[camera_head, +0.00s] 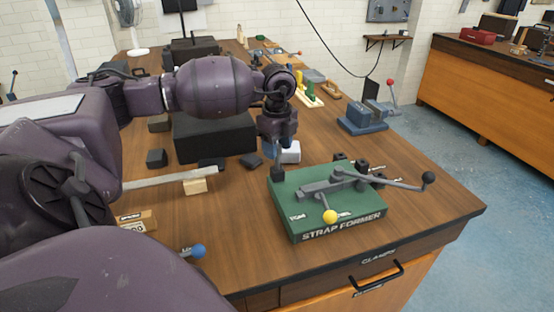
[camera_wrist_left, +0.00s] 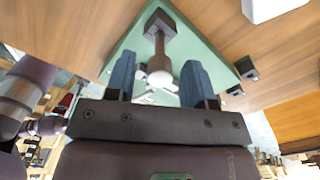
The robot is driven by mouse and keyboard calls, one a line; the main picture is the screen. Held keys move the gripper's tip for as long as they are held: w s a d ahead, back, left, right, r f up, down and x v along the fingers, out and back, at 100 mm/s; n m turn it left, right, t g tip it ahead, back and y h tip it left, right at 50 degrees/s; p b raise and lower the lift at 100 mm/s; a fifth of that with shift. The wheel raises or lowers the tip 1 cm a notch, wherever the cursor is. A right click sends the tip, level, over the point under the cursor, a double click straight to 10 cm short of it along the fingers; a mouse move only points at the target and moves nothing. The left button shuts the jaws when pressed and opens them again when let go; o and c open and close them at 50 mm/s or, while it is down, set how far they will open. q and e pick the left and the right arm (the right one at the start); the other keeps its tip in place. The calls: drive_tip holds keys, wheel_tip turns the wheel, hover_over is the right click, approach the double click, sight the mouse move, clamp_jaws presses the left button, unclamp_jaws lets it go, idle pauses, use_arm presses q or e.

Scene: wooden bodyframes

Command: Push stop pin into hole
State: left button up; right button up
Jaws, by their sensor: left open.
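The strap former's green base (camera_head: 310,222) sits near the table's front right corner; it also shows in the wrist view (camera_wrist_left: 200,50). A dark square block (camera_head: 277,173) is at its far left corner. In the wrist view, a dark shaft with a pale round end (camera_wrist_left: 160,76), apparently the stop pin, extends from this block (camera_wrist_left: 160,22). My left gripper (camera_head: 272,152) points down above that corner. It is open, its blue fingertips (camera_wrist_left: 159,80) on either side of the pale end. The hole is not visible. My right gripper is not in view.
The former carries a lever with a yellow knob (camera_head: 330,217) and a long handle with a black knob (camera_head: 428,178). A white block (camera_head: 290,153) lies just behind the base. A large black block (camera_head: 215,138) stands left; a blue vise (camera_head: 366,117) stands behind right.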

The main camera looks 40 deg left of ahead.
use_arm(q)
drive_tip(key=shift+c, duration=0.5)
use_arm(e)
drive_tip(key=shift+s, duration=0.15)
use_arm(q)
clamp_jaws()
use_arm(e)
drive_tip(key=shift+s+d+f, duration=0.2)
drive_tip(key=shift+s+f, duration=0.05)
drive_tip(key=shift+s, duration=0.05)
use_arm(q)
drive_tip(key=shift+r, duration=0.1)
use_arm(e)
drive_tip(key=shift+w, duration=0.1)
use_arm(q)
drive_tip(key=shift+r, duration=0.25)
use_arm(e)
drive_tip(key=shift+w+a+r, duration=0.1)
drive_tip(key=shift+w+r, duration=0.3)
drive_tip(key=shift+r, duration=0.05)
use_arm(q)
drive_tip(key=shift+r+p, duration=0.15)
drive_tip(key=shift+p, duration=0.15)
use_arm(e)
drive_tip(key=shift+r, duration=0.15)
use_arm(q)
drive_tip(key=shift+r, duration=0.15)
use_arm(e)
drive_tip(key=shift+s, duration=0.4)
